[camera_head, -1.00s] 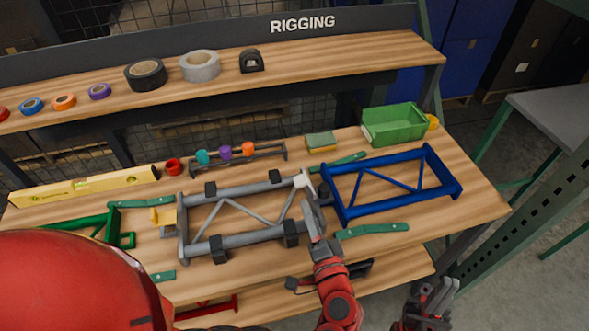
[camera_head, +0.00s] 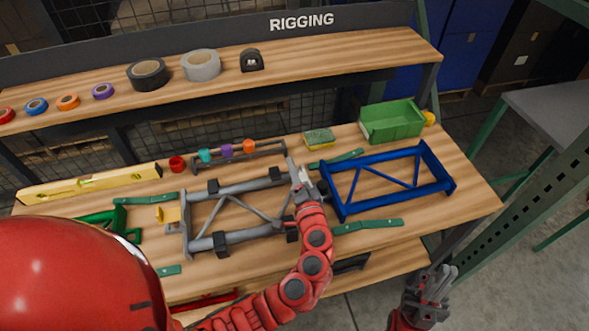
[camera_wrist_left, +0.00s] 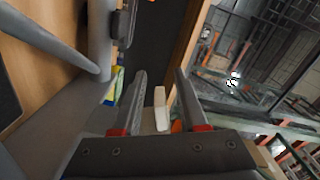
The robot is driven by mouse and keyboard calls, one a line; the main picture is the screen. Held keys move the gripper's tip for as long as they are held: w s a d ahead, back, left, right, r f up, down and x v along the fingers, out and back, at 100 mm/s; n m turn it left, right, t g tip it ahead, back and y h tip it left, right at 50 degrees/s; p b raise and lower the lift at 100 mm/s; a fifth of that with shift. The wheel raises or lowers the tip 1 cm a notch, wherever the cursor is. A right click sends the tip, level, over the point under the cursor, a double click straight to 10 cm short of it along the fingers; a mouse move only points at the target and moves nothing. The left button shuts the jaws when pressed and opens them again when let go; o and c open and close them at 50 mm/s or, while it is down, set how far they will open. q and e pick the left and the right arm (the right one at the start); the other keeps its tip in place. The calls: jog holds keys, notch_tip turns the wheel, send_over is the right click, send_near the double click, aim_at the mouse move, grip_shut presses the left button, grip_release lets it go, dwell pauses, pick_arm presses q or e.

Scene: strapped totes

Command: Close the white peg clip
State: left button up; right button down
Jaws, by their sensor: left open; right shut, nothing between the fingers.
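The white peg clip (camera_head: 304,174) is at the right end of the grey frame (camera_head: 236,189), mostly hidden by my left gripper (camera_head: 298,175). In the left wrist view the white clip (camera_wrist_left: 160,108) stands between the two fingers of my left gripper (camera_wrist_left: 158,100), with gaps at its sides. That gripper is open and reaches over the frame's right end. Whether the clip is tilted or flat is hard to tell. My right gripper (camera_head: 436,285) is shut and empty, off the table at lower right.
A blue frame (camera_head: 384,175) lies close to the right of the grey frame. A yellow clip (camera_head: 166,214) is at the grey frame's left end. Black blocks (camera_head: 221,244) hold the grey frame. Green straps (camera_head: 368,226) lie around. A green bin (camera_head: 392,122) and sponge (camera_head: 319,138) stand behind.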

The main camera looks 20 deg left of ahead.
pick_arm(q)
grip_shut()
